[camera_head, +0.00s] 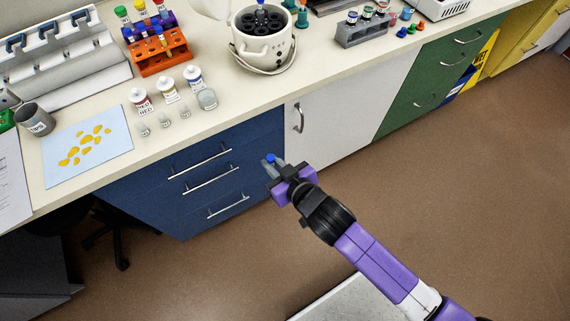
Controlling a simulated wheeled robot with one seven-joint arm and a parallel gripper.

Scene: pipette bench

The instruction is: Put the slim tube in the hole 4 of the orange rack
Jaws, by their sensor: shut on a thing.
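My gripper (272,168) is shut on a small blue-capped tube (270,158). The blue cap shows between the fingertips, and most of the tube body is hidden by the fingers. The gripper is in front of the blue drawers, out past the bench edge and apart from the bench top. The orange rack (160,67) stands on the bench at upper left, well away from my gripper. The hole numbers on the rack are too small to read.
A purple rack with capped tubes stands just behind the orange one. Labelled bottles (167,89), small vials and a glass dish (207,99) stand in front of the orange rack. A white bucket-like vessel (263,45) is to its right. A blue sheet (87,146) lies at left.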

